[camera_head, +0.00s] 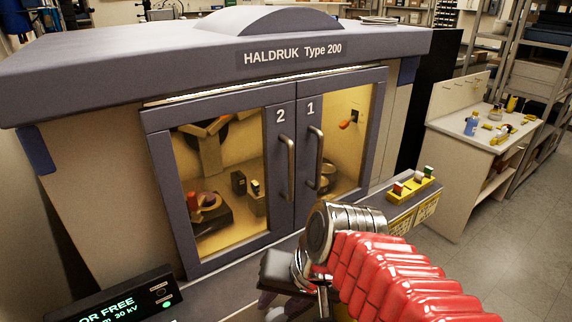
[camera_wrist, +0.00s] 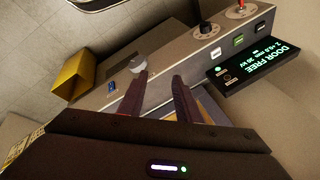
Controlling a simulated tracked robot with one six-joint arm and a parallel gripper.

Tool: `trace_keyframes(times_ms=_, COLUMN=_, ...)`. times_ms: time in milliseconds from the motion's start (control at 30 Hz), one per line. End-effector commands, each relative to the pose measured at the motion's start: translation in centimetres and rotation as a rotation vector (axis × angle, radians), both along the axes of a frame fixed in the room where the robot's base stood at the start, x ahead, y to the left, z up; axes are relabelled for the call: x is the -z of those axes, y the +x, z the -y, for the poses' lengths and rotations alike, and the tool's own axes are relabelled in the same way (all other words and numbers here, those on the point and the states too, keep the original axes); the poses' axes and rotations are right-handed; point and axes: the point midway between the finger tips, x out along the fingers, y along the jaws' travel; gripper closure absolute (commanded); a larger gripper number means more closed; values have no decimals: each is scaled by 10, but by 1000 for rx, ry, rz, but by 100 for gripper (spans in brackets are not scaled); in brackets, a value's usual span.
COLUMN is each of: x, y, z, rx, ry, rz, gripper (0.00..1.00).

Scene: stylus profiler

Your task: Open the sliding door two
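Door two (camera_head: 228,258) is the left glazed door of the grey HALDRUK Type 200 cabinet, marked "2", with a vertical metal handle (camera_head: 288,160). It stands closed against door one (camera_head: 366,150), marked "1", which has its own handle (camera_head: 318,162). My gripper (camera_head: 272,296) is low in front of the cabinet, below the handles and apart from them; its fingers are partly hidden in the head view. In the wrist view, my gripper (camera_wrist: 161,78) has its two dark fingers apart with nothing held between them. No door handle shows in the wrist view.
A display (camera_head: 125,300) at lower left reads "DOOR FREE" in part; it also shows in the wrist view (camera_wrist: 262,62). A panel with knobs (camera_wrist: 206,30) lies beyond the fingers. A yellow tray (camera_head: 413,190) sits right of the doors. A side bench (camera_head: 480,135) stands farther right.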

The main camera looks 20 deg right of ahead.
Motion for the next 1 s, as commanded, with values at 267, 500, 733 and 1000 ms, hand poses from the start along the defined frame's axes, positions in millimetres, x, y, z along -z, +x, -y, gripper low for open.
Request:
trace_keyframes(times_ms=267, x=-1, y=22, z=-9, rx=408, ry=429, rz=-150, gripper=69)
trace_keyframes(times_ms=500, x=-23, y=58, z=3, rx=736, ry=822, rz=-235, gripper=69)
trace_keyframes(times_ms=733, x=-54, y=96, z=44, rx=1011, ry=1223, rz=-278, gripper=69)
trace_keyframes(times_ms=1000, x=-97, y=126, z=131, rx=1244, ry=1720, rz=-268, gripper=69)
